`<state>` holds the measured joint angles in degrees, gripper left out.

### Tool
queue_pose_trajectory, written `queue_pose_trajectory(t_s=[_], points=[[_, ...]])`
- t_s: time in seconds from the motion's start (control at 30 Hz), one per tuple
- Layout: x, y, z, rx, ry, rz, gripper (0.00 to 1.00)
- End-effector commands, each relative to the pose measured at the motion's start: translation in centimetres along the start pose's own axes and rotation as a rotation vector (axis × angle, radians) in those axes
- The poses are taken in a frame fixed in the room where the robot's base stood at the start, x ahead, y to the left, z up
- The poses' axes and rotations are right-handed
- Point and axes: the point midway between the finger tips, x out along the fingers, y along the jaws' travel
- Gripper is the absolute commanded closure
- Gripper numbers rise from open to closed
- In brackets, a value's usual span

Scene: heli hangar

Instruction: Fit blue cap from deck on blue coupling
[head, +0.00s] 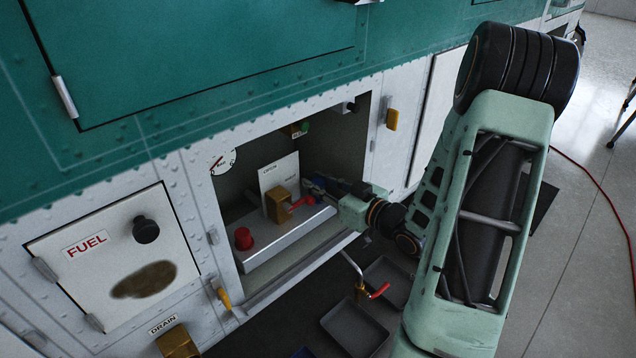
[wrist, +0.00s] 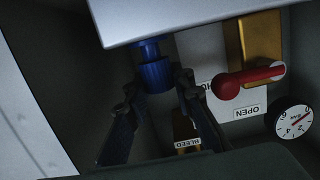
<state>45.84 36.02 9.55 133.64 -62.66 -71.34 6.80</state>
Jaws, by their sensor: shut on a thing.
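My gripper (wrist: 158,84) is inside the open bay of the green and white helicopter side. Its two fingers are shut on the blue cap (wrist: 156,76), a ribbed blue cylinder. The blue coupling (wrist: 148,49) shows as a darker blue piece between the cap and the pale ledge (wrist: 205,14), in line with the cap. I cannot tell whether the cap is seated on it or only close to it. In the head view, the gripper (head: 322,188) is at the right of the bay, and blue (head: 313,188) shows at its fingertips, partly hidden.
A brass valve (head: 280,206) with a red lever (head: 301,202) stands just left of my gripper. A red cap (head: 243,238) sits at the ledge's left end. The bay walls are close around. Dark trays (head: 355,326) and a brass tap (head: 361,288) are below.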

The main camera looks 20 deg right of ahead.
Motion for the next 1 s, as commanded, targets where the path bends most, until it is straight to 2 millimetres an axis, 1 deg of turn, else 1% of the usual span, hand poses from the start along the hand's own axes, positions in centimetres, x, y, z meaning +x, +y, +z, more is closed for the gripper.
queue_pose_trajectory(t_s=[0.57, 1.0], points=[[0.04, 0.0, 0.21, 0.0, 0.0, 0.0, 0.91], [0.15, -0.01, 0.95, 0.0, 0.0, 0.0, 0.91]])
